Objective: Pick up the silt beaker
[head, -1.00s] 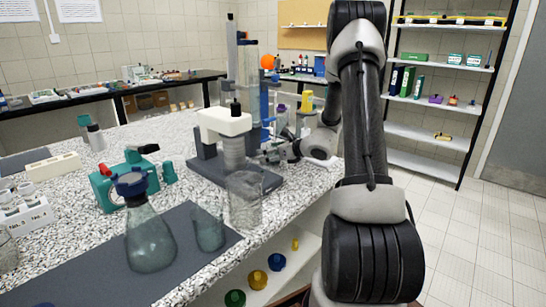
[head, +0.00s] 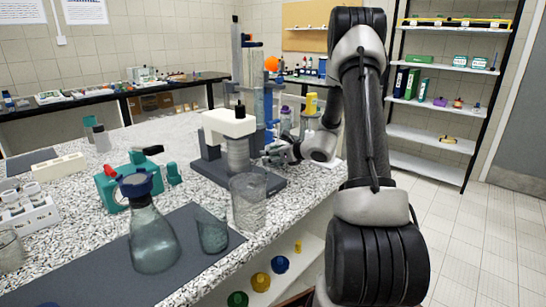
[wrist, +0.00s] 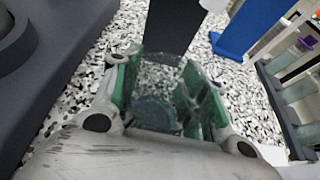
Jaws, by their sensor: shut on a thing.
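My gripper (wrist: 165,88) is shut on a clear glass beaker (wrist: 155,112), which shows between the green finger pads in the wrist view. I take it for the silt beaker; no label on it can be read. In the head view my gripper (head: 272,156) is small, low over the bench behind the shaker's grey base. The held beaker is hard to make out there. I cannot tell whether it touches the bench.
The sieve shaker (head: 228,122) stands close to the left of my gripper. Another clear beaker (head: 249,205) stands in front of the shaker. A blue-capped flask (head: 151,240) and a glass beaker (head: 212,232) stand on a dark mat (head: 95,275).

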